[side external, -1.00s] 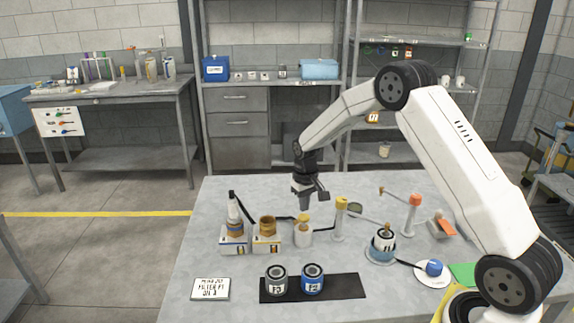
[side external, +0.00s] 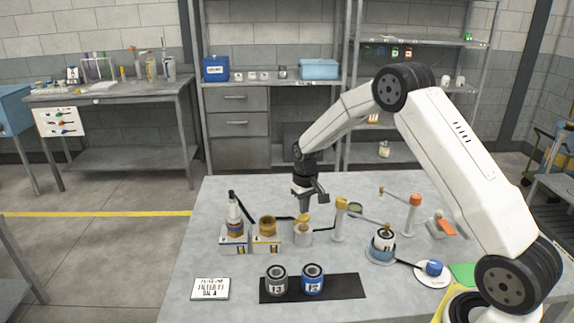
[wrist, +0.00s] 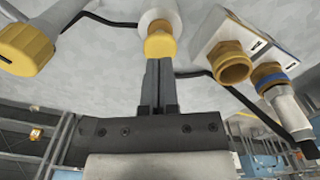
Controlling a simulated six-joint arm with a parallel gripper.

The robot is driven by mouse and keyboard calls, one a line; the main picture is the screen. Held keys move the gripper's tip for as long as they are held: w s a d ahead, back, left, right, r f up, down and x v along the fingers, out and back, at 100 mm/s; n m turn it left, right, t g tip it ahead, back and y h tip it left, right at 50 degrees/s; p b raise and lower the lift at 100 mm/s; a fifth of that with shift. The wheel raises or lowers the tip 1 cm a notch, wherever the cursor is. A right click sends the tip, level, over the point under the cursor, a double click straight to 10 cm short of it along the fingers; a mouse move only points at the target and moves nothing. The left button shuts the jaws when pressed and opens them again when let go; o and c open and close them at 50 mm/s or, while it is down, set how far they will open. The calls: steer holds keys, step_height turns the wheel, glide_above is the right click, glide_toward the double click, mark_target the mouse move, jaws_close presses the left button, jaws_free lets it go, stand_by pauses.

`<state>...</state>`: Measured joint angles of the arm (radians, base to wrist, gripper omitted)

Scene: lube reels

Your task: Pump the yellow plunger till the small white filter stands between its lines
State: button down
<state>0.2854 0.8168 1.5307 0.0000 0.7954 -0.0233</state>
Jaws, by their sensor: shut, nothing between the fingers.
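The yellow plunger (side external: 303,218) tops a small white pump cylinder (side external: 303,236) in the middle of the bench. It also shows in the wrist view (wrist: 160,46), right at my fingertips. My gripper (side external: 304,209) is shut and empty, pointing down over the plunger; I cannot tell whether it touches. A slim white piece (side external: 233,210), which may be the small white filter, stands upright in a brass collar on the left block (side external: 234,244). It shows in the wrist view too (wrist: 288,108). Its lines are too small to make out.
A second block with an empty brass collar (side external: 267,226) stands left of the pump. A yellow-topped post (side external: 340,205) with a lever is close on the right. Two cans (side external: 276,280) stand on a black mat (side external: 345,286) in front. A sign (side external: 210,289) lies front left.

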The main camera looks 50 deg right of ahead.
mark_target(304, 216)
steer(key=shift+f, duration=0.6)
steer(key=shift+f, duration=1.25)
steer(key=shift+r, duration=3.8)
